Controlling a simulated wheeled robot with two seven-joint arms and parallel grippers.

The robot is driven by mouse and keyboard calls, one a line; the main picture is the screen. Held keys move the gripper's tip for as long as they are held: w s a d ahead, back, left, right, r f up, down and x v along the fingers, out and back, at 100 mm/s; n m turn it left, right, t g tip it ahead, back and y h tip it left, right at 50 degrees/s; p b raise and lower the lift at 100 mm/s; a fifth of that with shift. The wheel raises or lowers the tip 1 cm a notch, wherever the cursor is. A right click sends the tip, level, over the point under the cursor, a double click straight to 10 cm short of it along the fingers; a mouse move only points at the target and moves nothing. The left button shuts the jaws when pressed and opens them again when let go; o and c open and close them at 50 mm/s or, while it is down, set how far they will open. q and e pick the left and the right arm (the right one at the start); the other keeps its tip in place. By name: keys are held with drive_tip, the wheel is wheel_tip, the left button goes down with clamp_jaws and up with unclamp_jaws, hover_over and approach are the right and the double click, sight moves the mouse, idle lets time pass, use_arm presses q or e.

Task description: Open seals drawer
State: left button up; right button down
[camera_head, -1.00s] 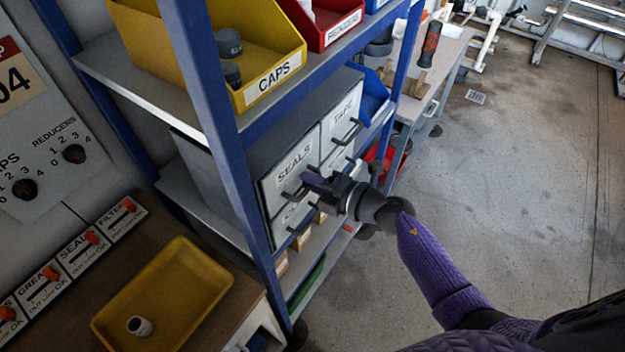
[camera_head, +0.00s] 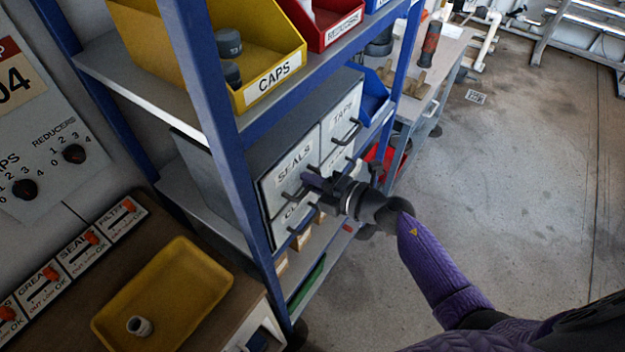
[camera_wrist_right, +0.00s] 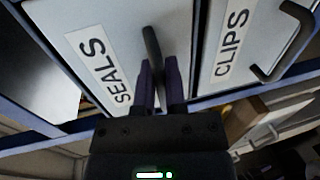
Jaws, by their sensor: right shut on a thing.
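The seals drawer (camera_head: 281,178) is the upper left drawer of a grey cabinet on the blue shelf; its front is labelled SEALS. It looks flush with the cabinet, or very nearly so. My right gripper (camera_head: 308,183) is at its dark bar handle. In the right wrist view the seals drawer (camera_wrist_right: 80,55) is at the left, and its handle (camera_wrist_right: 151,45) runs between the two fingers of my right gripper (camera_wrist_right: 159,75), which are shut on it. The handle's near end is hidden between the fingers. My left gripper is not in view.
The clips drawer (camera_wrist_right: 225,50) is right below, with its own handle (camera_wrist_right: 285,45). The taps drawer (camera_head: 343,122) is to the right. A yellow caps bin (camera_head: 272,78) stands on the shelf above. A yellow tray (camera_head: 190,275) lies at lower left. The floor (camera_head: 530,200) at right is clear.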

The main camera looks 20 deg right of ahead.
idle(0.3)
drive_tip(key=f+v, duration=0.1)
drive_tip(key=v, duration=0.7)
drive_tip(key=f+v, duration=0.2)
drive_tip(key=v, duration=0.6)
drive_tip(key=shift+s+d+f+p, duration=0.25)
drive_tip(key=shift+s+d+p, duration=0.2)
drive_tip(key=shift+s, duration=0.1)
drive_tip(key=c, duration=1)
unclamp_jaws()
drive_tip(key=v, duration=1)
drive_tip(key=shift+b, duration=0.3)
